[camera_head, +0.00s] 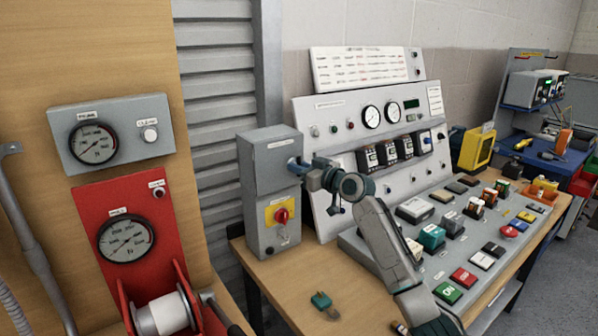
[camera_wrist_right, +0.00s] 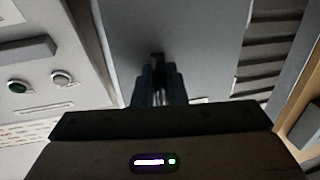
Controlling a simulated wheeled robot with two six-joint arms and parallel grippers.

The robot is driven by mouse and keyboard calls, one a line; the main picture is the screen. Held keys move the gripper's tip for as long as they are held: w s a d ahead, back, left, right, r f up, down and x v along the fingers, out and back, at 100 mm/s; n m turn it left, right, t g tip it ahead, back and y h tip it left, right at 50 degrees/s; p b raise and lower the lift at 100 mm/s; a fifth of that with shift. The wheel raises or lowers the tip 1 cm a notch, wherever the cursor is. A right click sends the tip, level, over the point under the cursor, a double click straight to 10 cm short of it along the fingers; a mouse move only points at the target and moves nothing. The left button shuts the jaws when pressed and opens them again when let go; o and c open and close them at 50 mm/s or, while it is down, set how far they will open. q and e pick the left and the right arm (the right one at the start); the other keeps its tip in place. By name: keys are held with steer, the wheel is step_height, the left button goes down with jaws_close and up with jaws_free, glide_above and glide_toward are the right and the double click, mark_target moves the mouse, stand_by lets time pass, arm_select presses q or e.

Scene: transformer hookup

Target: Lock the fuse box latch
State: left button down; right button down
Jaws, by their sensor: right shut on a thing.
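The fuse box (camera_head: 268,165) is a grey upright box at the back left corner of the table, with a shut upper door and a lower part. My right gripper (camera_head: 294,163) reaches in from the right and is at the right edge of the upper door. In the right wrist view my right gripper (camera_wrist_right: 158,85) is shut on a small dark latch (camera_wrist_right: 157,56) in front of the plain grey box face (camera_wrist_right: 200,45). The fingers hide most of the latch, so its exact position is hard to tell. My left gripper is not in view.
A sloped control panel (camera_head: 375,140) stands right of the box. A green plug (camera_head: 321,301) lies on the wooden table (camera_head: 275,290). A red winch (camera_head: 135,245) is at the left.

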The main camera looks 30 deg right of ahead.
steer(key=c, duration=1.6)
jaws_free()
steer(key=shift+o, duration=0.2)
